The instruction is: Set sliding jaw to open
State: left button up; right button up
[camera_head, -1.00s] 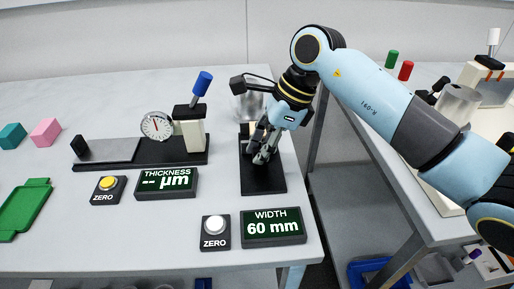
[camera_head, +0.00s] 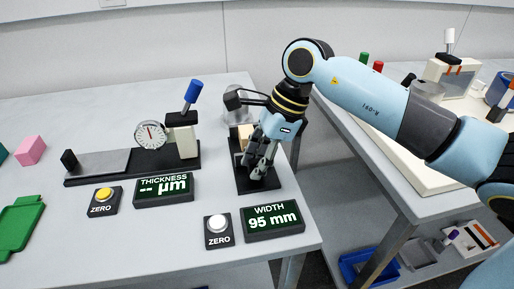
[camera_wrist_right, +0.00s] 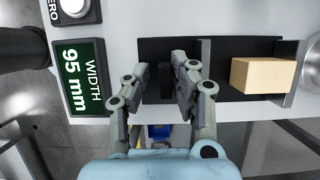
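The width gauge has a black base (camera_head: 265,184) near the table's right edge. Its sliding jaw (camera_wrist_right: 165,80) is a dark upright piece between the fingers of my right gripper (camera_wrist_right: 160,70) in the wrist view. The fingers stand apart around it, the block-side finger close to it; contact is hard to tell. In the head view my right gripper (camera_head: 261,168) is low over the base and largely hides the jaw. A beige block (camera_wrist_right: 262,75) lies at the far end of the gauge, clear of the sliding jaw. The width display (camera_head: 272,220) reads 95 mm. My left gripper is out of view.
A zero button (camera_head: 217,225) sits beside the display. A thickness gauge with a dial (camera_head: 150,135) and blue-topped lever (camera_head: 193,92) stands to the left. A pink block (camera_head: 30,150) and green tray (camera_head: 20,225) are further left. A gap separates this table from the right-hand one.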

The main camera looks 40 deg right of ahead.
jog(key=v, duration=1.2)
jog(key=shift+s, duration=0.1)
dwell(0.4)
